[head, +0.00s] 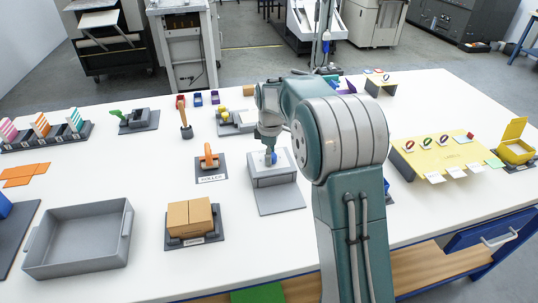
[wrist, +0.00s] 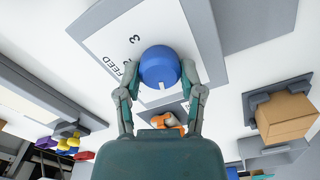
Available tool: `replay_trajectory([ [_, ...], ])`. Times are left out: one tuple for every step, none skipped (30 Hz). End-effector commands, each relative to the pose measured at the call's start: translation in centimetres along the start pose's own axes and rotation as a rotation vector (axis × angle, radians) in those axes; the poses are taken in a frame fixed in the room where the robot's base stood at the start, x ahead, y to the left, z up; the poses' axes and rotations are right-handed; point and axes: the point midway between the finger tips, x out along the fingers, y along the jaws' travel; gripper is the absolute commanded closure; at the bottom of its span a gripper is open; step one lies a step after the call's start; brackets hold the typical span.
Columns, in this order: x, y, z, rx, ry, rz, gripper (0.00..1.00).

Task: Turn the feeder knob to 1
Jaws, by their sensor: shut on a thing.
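The feeder (head: 277,201) is a grey box on a flat base in the middle of the table in the head view. Its blue round knob (head: 271,158) is on the white top face. My gripper (head: 269,148) points down over it. In the wrist view my gripper (wrist: 162,78) is shut on the blue knob (wrist: 158,64), one finger on each side. A white mark on the knob points toward the bottom of the wrist view. The label (wrist: 112,48) shows "FEED", a 3 and what looks like a 2. I cannot see a 1; the knob and fingers cover part of the face.
An orange-handled roller (head: 209,160) stands left of the feeder. Brown blocks (head: 190,216) sit on a dark stand at front left, beside a grey tray (head: 78,262). A yellow board (head: 447,158) with rings lies at right.

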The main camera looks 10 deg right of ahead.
Motion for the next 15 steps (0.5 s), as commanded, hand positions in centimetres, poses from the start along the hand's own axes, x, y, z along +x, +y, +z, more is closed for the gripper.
replay_trajectory([
  [0.23, 0.05, 0.28, 0.024, -0.004, -0.003, 0.97],
  [0.24, 0.05, 0.29, 0.038, -0.004, -0.003, 0.97],
  [0.24, 0.06, 0.3, 0.062, -0.005, -0.003, 0.98],
  [0.25, 0.06, 0.31, 0.081, -0.005, -0.003, 0.97],
  [0.26, 0.06, 0.31, 0.102, -0.005, -0.003, 0.97],
  [0.27, 0.06, 0.32, 0.132, -0.005, -0.003, 0.97],
  [0.27, 0.06, 0.32, 0.157, -0.005, -0.003, 0.97],
  [0.28, 0.06, 0.33, 0.181, -0.005, -0.003, 0.97],
  [0.29, 0.06, 0.34, 0.216, -0.005, -0.003, 0.97],
  [0.29, 0.06, 0.34, 0.243, -0.006, -0.004, 0.97],
  [0.3, 0.05, 0.35, 0.27, -0.006, -0.004, 0.97],
  [0.31, 0.05, 0.35, 0.307, -0.006, -0.004, 0.97],
  [0.31, 0.05, 0.36, 0.334, -0.006, -0.004, 0.97],
  [0.32, 0.04, 0.36, 0.361, -0.006, -0.004, 0.97],
  [0.32, 0.04, 0.37, 0.398, -0.007, -0.004, 0.97],
])
